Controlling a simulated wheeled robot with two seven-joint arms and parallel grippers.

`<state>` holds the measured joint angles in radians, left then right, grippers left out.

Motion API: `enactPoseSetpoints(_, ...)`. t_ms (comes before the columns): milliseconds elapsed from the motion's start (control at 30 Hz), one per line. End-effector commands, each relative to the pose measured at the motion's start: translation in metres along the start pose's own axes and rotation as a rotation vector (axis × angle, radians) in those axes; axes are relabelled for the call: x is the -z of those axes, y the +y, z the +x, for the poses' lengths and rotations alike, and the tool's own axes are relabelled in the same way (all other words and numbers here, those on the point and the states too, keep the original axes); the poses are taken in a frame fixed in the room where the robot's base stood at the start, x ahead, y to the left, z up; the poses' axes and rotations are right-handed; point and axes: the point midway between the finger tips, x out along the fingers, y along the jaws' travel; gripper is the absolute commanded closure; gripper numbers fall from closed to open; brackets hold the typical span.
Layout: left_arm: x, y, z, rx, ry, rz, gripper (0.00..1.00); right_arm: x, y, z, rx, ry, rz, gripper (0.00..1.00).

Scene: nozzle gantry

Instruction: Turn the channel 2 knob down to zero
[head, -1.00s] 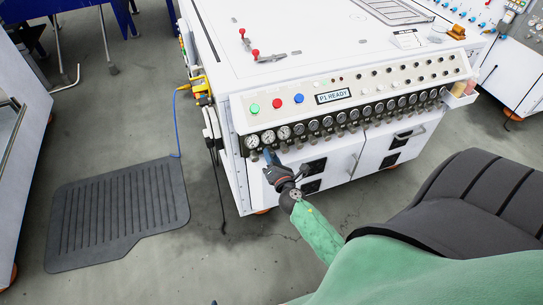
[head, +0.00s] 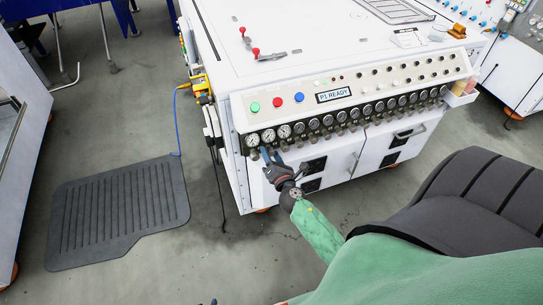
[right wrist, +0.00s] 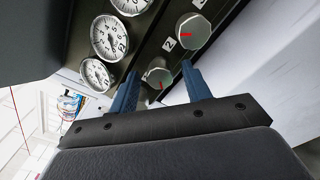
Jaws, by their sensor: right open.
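The white machine's front panel has a row of gauges with small knobs below. In the right wrist view, one grey knob with a red mark (right wrist: 157,77) shows between my fingers, partly hidden low down. A second, larger-looking knob with a red mark (right wrist: 190,30) is above and to the right. A "2" label (right wrist: 169,44) lies between them, nearer the upper knob; I cannot tell surely which it names. My right gripper (head: 270,154) is open at the panel's left end, its blue fingers (right wrist: 160,85) on either side of the lower knob without a clear grip. My left gripper is not in view.
Gauges (right wrist: 109,38) sit beside the knobs. Green, red and blue buttons (head: 277,103) and a "P1 READY" display (head: 333,96) are above the gauge row. A black chair (head: 450,205) is at right. A dark mat (head: 118,215) lies on the floor at left.

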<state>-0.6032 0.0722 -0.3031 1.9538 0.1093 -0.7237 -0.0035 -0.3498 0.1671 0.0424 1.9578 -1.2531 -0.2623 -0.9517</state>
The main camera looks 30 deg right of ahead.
Motion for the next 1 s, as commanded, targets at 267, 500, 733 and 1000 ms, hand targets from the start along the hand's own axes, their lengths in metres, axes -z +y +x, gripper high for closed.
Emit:
enactPoseSetpoints(267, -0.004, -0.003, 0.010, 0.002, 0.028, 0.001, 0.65, 0.002, -0.002, -0.024, 0.002, 0.001, 0.001, 0.52)
enactPoseSetpoints(500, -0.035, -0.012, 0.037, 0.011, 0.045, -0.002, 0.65, 0.002, -0.002, -0.058, 0.001, 0.001, 0.001, 0.52)
enactPoseSetpoints(733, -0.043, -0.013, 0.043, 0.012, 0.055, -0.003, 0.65, 0.001, -0.001, -0.075, 0.001, 0.001, 0.000, 0.52)
enactPoseSetpoints(1000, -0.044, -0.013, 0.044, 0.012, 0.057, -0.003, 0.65, 0.000, 0.000, -0.078, 0.000, 0.000, 0.000, 0.52)
